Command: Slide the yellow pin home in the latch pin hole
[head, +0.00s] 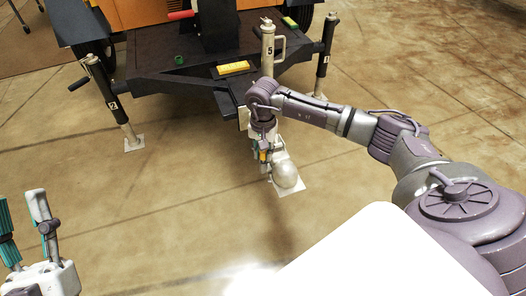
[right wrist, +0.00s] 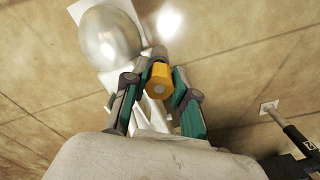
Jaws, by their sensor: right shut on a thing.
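My right gripper (head: 263,152) is out in front of the trailer tongue, pointing down, above and beside a shiny rounded metal piece (head: 286,173). In the right wrist view its two fingers (right wrist: 157,95) are closed on the yellow pin (right wrist: 159,79), whose hexagonal end with a grey centre faces the camera. In the head view only a small yellow-orange bit of the pin (head: 263,156) shows between the fingers. I cannot make out the latch pin hole; the wrist and fingers cover that area. My left gripper (head: 24,222) is open and empty at the lower left.
The dark trailer frame (head: 160,85) stands at the back, with a post marked 5 (head: 268,50) and side jacks marked 2 (head: 110,100) and 3 (head: 326,58). A yellow block (head: 233,68) lies on the frame. Open concrete floor (head: 150,200) lies between the grippers.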

